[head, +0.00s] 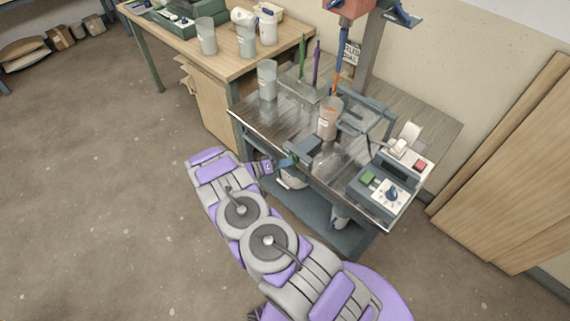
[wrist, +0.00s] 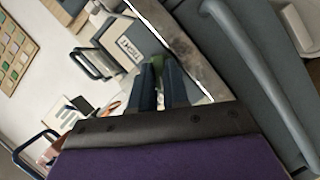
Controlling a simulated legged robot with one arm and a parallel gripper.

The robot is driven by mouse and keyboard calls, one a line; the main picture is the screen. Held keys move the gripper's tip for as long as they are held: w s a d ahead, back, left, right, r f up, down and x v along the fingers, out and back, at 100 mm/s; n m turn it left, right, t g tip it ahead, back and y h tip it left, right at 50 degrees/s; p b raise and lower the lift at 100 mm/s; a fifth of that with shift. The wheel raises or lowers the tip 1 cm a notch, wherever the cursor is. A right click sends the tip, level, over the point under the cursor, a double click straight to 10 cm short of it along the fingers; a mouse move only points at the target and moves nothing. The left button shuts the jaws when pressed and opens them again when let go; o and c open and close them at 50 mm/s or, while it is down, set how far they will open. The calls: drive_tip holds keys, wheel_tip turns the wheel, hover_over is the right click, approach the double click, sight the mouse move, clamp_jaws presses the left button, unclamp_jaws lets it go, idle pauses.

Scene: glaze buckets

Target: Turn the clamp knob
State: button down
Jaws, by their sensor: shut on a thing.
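The clamp is a dark grey block (head: 304,148) at the front edge of the metal-topped table. A small green part, which looks like its knob (head: 295,159), shows at its near side. My gripper (head: 288,162) reaches this spot from the left, below the table top's front edge. In the wrist view, my two dark blue fingers (wrist: 162,82) are close together and shut on the green knob (wrist: 184,66) at their tips. The fingers hide much of the knob, so its turn angle cannot be told.
A lower shelf (head: 315,212) lies under the table top.

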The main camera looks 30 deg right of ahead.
drive_tip(key=shift+w+a+n, duration=0.15)
drive_tip(key=shift+w+n, duration=0.05)
drive_tip(key=shift+n, duration=0.1)
drive_tip(key=c, duration=1.3)
unclamp_jaws()
drive_tip(key=shift+o, duration=0.9)
drive_tip(key=p+v, duration=0.3)
drive_tip(key=v, duration=1.4)
drive_tip(key=shift+a+f, duration=0.25)
drive_tip(key=shift+a, duration=0.05)
